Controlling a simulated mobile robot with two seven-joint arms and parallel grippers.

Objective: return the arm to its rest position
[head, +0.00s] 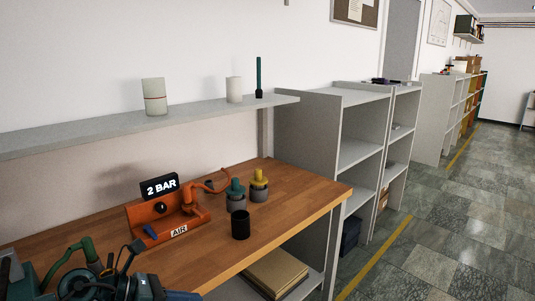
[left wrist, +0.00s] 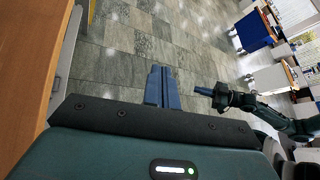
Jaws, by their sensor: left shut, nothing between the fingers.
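My left gripper (left wrist: 162,87) shows in the left wrist view with its two blue fingers together and nothing between them. It points out over the tiled floor, with the wooden bench edge (left wrist: 28,75) to its left. In the head view, dark green parts of my arm fill the bottom left corner, in front of the wooden bench (head: 300,203); a blue part there is cut off by the lower edge. Another dark green arm, which looks like my right one, reaches in from the right of the left wrist view. Its blue-tipped gripper (left wrist: 204,91) is too small to tell open from shut.
The bench carries an orange air fixture (head: 160,216), a black cup (head: 240,225), and green-topped (head: 236,196) and yellow-topped (head: 259,187) pieces. A wall shelf (head: 190,115) hangs above. Grey shelving (head: 312,135) stands right of the bench. Tiled floor is clear farther right.

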